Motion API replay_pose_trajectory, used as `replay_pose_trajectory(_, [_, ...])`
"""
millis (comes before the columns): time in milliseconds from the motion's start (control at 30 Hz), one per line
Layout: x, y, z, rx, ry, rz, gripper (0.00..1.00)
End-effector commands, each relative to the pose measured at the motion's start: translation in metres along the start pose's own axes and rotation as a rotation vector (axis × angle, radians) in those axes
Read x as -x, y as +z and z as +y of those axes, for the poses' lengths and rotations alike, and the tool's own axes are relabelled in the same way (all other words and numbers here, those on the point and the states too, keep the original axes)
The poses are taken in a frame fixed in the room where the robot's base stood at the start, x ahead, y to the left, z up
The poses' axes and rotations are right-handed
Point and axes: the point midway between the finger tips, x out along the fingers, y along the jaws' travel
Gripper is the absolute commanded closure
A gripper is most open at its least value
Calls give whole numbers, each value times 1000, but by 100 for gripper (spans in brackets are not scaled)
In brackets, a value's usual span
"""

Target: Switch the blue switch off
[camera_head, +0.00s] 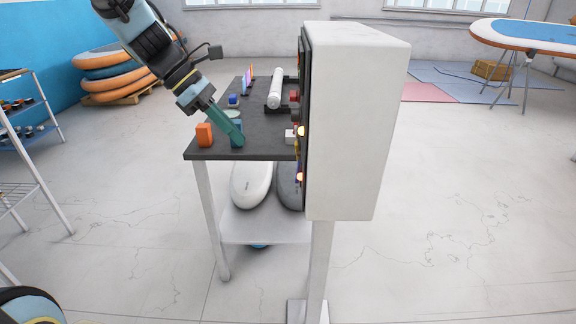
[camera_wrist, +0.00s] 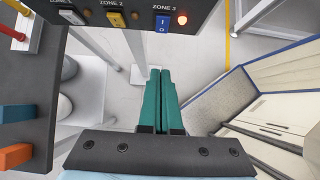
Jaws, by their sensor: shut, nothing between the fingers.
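The blue switch (camera_wrist: 162,25), marked I and O, sits on the dark panel (camera_wrist: 135,14) under the label ZONE 3 in the wrist view. Which way the switch is tipped is hard to tell. My gripper (camera_wrist: 160,72) has its teal fingers shut and empty, pointing towards the panel, with the tips apart from it and below the switch. In the head view my gripper (camera_head: 240,142) is left of the white control box (camera_head: 352,120), whose face is edge-on, so the blue switch cannot be made out there.
A yellow switch (camera_wrist: 116,19) under ZONE 2 and another switch (camera_wrist: 71,16) under ZONE 1 are on the same panel. A dark-topped table (camera_head: 265,150) carries an orange block (camera_head: 204,134), a blue block and a white roller (camera_head: 276,88). Open floor lies in front.

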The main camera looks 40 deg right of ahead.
Motion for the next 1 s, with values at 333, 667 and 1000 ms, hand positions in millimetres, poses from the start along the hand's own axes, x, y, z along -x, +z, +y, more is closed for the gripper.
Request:
replay_pose_trajectory(333, [-4, 0, 0, 1, -1, -1, 100])
replay_pose_trajectory(667, [-59, 1, -1, 3, -5, -2, 100])
replay_pose_trajectory(1000, [-114, 17, 0, 0, -2, -1, 100])
